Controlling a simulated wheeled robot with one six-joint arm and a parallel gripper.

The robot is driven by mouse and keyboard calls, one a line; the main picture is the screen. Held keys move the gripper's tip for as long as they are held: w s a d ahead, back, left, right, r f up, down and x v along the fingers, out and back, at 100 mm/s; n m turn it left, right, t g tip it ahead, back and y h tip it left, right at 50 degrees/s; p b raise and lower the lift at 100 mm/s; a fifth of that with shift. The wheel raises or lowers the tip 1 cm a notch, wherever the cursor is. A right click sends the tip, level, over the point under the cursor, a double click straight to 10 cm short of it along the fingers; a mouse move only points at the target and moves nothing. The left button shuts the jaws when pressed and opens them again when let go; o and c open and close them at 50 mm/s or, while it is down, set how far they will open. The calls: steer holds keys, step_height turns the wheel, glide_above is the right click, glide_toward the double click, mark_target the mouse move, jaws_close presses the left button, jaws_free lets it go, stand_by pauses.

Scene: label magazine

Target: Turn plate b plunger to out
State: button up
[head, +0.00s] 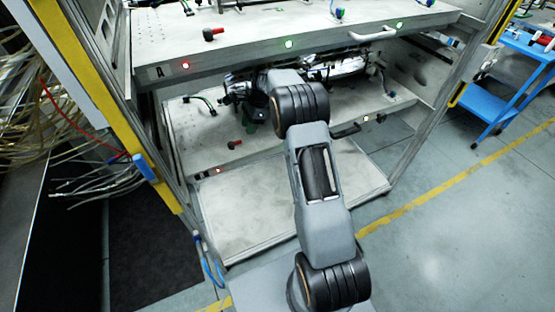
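Plate b appears to be the lower pull-out plate (195,135) in the rack, below plate A (262,40). Its label is too small to read. A small red-knobbed plunger (235,144) lies near its front left edge. I cannot tell its setting. A similar, larger red-knobbed plunger (213,33) is on plate A. My arm reaches up in front of the rack, and its far links cover the middle of the lower plate. My gripper cannot be made out; the end of the arm is hidden behind the links.
The lower plate has a red light (218,170), a pale light (366,118) and a dark handle (345,131). Plate A has a light handle (373,33). A yellow-edged post (110,110) and loose cables (50,120) stand left. A blue cart (490,95) is right; floor between is clear.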

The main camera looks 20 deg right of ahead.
steer(key=d, duration=0.9)
steer(key=shift+d, duration=0.15)
steer(key=shift+d+f+n, duration=0.15)
steer(key=shift+f+n, duration=0.2)
steer(key=shift+n, duration=0.25)
steer(key=shift+s+f+n, duration=0.45)
steer(key=shift+f+n, duration=0.05)
steer(key=shift+f, duration=0.1)
steer(key=shift+s+f+n, duration=0.4)
steer(key=shift+f+n, duration=0.1)
steer(key=shift+f, duration=0.1)
steer(key=s+n, duration=0.1)
steer(key=s+n+h, duration=0.1)
steer(key=s, duration=0.1)
steer(key=shift+a+g, duration=0.4)
steer(key=s+a+r+n+h+p, duration=0.1)
steer(key=s+a+r+n, duration=0.2)
steer(key=s, duration=0.4)
steer(key=s+a+r+n+t+h, duration=0.1)
steer(key=s+a+r+n, duration=0.3)
steer(key=s+r, duration=0.2)
steer(key=s+a+r+n+t+h+p, duration=0.1)
steer(key=s+a+r+n, duration=0.2)
steer(key=s, duration=0.6)
steer(key=shift+a+r+n+p, duration=0.15)
steer(key=shift+r+n+p, duration=0.2)
steer(key=shift+r+n, duration=0.35)
steer(key=shift+f, duration=0.1)
steer(key=shift+c, duration=0.4)
